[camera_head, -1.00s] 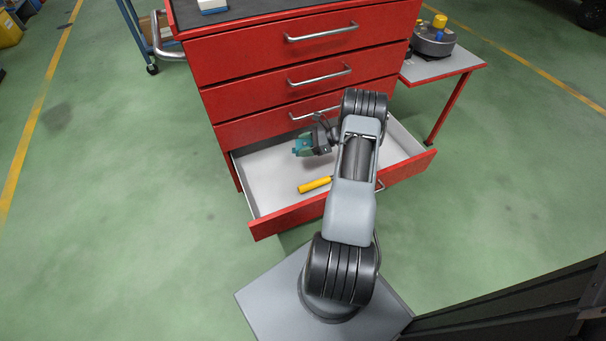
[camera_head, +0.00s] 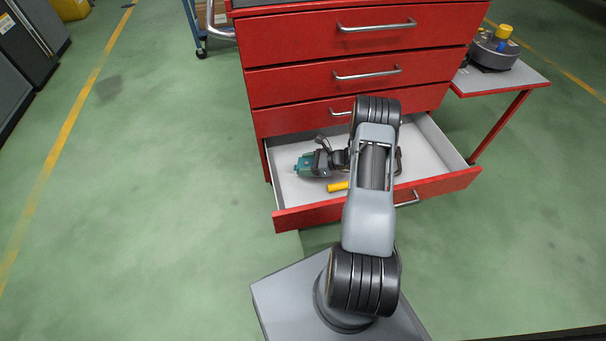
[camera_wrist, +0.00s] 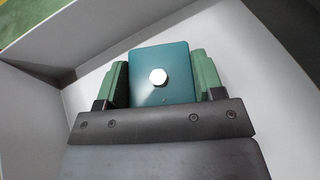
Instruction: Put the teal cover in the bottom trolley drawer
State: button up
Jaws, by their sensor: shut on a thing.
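The teal cover (camera_wrist: 162,72) is a box-like piece with a pale round knob on its face. My gripper (camera_wrist: 160,84) is shut on it, with a green-padded finger on each side in the wrist view. In the head view the cover (camera_head: 305,163) and my gripper (camera_head: 310,165) are inside the open bottom trolley drawer (camera_head: 290,189), near its left side. I cannot tell whether the cover touches the drawer floor. My arm hides the middle of the drawer.
A yellow-handled tool (camera_head: 338,187) lies in the drawer, partly hidden by my arm. The red trolley's upper drawers (camera_head: 350,75) are shut above. A side shelf (camera_head: 503,80) with a round grey device (camera_head: 494,50) sticks out at the right. Floor on the left is clear.

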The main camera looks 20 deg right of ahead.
aim_at(303, 178)
jog(key=shift+w+a+f+b, duration=0.1)
jog(key=shift+a+f+b, duration=0.25)
jog(key=shift+f, duration=0.45)
jog(key=shift+a+f+b, duration=0.1)
jog(key=shift+f+b, duration=0.35)
jog(key=shift+f, duration=0.3)
jog(key=shift+w+a+f+b, duration=0.1)
jog(key=shift+a+f+b, duration=0.25)
jog(key=shift+f, duration=0.45)
jog(key=shift+d, duration=0.1)
jog(key=shift+f, duration=0.15)
jog(key=o, duration=0.9)
jog(key=shift+o, duration=0.2)
